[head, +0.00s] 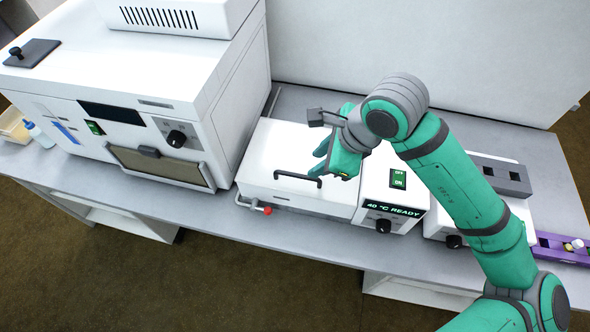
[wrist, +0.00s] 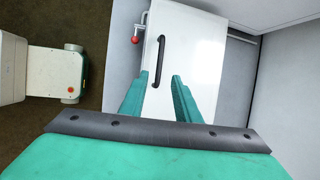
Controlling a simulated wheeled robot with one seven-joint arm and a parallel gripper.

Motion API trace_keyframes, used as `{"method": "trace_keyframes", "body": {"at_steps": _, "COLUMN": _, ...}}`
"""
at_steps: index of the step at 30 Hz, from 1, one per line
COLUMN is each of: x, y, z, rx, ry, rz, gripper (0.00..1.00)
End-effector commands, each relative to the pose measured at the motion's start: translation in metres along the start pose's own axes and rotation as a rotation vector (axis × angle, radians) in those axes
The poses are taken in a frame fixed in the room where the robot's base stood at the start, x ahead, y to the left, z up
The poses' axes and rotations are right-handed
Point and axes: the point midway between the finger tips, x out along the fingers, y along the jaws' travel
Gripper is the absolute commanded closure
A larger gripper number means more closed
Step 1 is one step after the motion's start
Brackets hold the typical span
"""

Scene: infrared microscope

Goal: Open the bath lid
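The white water bath stands mid-bench with its flat lid (head: 270,155) shut. A black bar handle (head: 298,178) is fixed near the lid's front edge. In the wrist view the lid (wrist: 200,60) lies below my fingers, with the handle (wrist: 159,60) just beyond the fingertips. My gripper (head: 320,163) is open and empty, above the lid and slightly behind the handle in the head view. Its two green fingers (wrist: 160,76) are apart in the wrist view, roughly in line with the handle. The exact height above the lid is hard to tell.
The bath's control panel (head: 390,197) reads 40 °C READY. A red-tipped drain tap (head: 267,210) sticks out at the front left. A large white instrument (head: 130,90) stands to the left, a smaller device (head: 500,178) to the right. A purple rack (head: 560,247) lies far right.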

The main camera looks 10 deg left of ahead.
Motion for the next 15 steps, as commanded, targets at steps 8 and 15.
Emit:
{"method": "trace_keyframes", "body": {"at_steps": 8, "x": 0.045, "y": 0.002, "z": 0.008, "rx": -0.01, "ry": -0.009, "rz": 0.009, "gripper": 0.71}}
{"method": "trace_keyframes", "body": {"at_steps": 15, "x": 0.085, "y": 0.003, "z": 0.01, "rx": -0.013, "ry": -0.009, "rz": 0.01, "gripper": 0.71}}
